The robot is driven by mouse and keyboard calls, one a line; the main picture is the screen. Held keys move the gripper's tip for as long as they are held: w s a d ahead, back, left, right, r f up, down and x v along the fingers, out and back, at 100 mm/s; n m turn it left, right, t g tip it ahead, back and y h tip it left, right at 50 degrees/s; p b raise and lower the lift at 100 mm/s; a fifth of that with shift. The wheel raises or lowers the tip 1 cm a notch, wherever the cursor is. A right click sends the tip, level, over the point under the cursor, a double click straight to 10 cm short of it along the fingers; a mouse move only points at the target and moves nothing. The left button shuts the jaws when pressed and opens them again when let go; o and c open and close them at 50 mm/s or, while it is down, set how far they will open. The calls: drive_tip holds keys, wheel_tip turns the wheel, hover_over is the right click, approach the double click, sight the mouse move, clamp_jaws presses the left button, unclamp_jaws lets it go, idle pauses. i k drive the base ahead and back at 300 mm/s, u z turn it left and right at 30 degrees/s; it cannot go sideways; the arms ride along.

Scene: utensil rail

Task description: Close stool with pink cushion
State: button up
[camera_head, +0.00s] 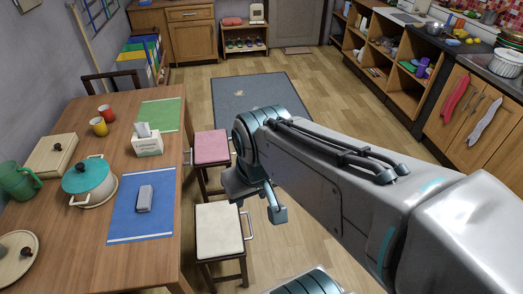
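The stool with the pink cushion (211,147) stands at the right side of the wooden table, its seat mostly out from the table edge. Its dark legs show below the seat. Its right side, toward my arm, is partly hidden by my wrist. My gripper (259,207) hangs just right of and nearer than the pink stool, above the floor. Its fingertips look apart, with nothing seen between them. I see no contact with the pink stool.
A stool with a cream cushion (219,229) stands nearer, with a metal handle (248,226) close to my gripper. The table (118,262) holds a teal pot, mugs and a tissue box. A grey mat (249,92) lies on the open floor behind. Cabinets line the right.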

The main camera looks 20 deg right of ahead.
sight(211, 149)
drive_tip(key=z, duration=1.65)
drive_tip(key=i, duration=1.8)
drive_tip(key=u, duration=1.4)
drive_tip(key=i, duration=1.1)
drive_tip(key=u, duration=0.45)
